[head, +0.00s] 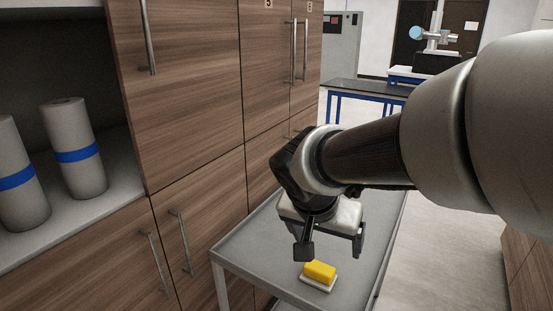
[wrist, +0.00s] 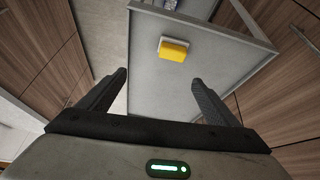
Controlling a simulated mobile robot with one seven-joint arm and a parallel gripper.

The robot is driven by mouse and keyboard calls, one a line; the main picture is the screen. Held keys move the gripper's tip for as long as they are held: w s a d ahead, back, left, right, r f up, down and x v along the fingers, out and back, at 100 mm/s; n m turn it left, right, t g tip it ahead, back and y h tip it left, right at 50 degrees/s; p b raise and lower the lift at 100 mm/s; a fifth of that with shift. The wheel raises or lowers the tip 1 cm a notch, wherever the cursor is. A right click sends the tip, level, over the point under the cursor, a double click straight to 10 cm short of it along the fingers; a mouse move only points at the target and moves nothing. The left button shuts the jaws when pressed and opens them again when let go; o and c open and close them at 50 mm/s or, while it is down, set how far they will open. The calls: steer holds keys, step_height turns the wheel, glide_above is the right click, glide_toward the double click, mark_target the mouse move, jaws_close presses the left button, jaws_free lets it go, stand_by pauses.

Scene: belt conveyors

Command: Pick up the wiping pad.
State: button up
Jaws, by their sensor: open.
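The wiping pad (head: 320,271) is a small yellow block with a white base, lying on the grey metal table (head: 252,259) near its front end. It also shows in the wrist view (wrist: 174,50), beyond and between my fingertips. My gripper (head: 332,247) is above the table, a little above and behind the pad in the head view. In the wrist view my gripper (wrist: 160,82) has its two dark fingers wide apart with nothing between them. The fingers do not touch the pad.
Wooden cabinets (head: 195,75) with metal handles stand along the left of the table. An open shelf (head: 120,200) holds two grey rolls with blue bands (head: 75,148). The tabletop around the pad is clear, with a raised rim. A blue-legged bench (head: 365,90) stands at the back.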

steer(key=m+b, duration=0.1)
glide_toward(320, 267)
steer(key=b+x, duration=0.1)
steer(key=x, duration=0.1)
steer(key=b+x, duration=0.1)
steer(key=x, duration=0.1)
steer(key=shift+w+d+f, duration=0.15)
steer(key=shift+d+f, duration=0.15)
steer(key=shift+a+b+x, duration=0.1)
steer(key=shift+b+x, duration=0.1)
steer(key=shift+x, duration=1.2)
steer(key=shift+a+b+x, duration=0.15)
steer(key=shift+x, duration=1.2)
steer(key=c, duration=1.1)
steer(key=shift+o, duration=0.2)
steer(key=shift+r, duration=0.15)
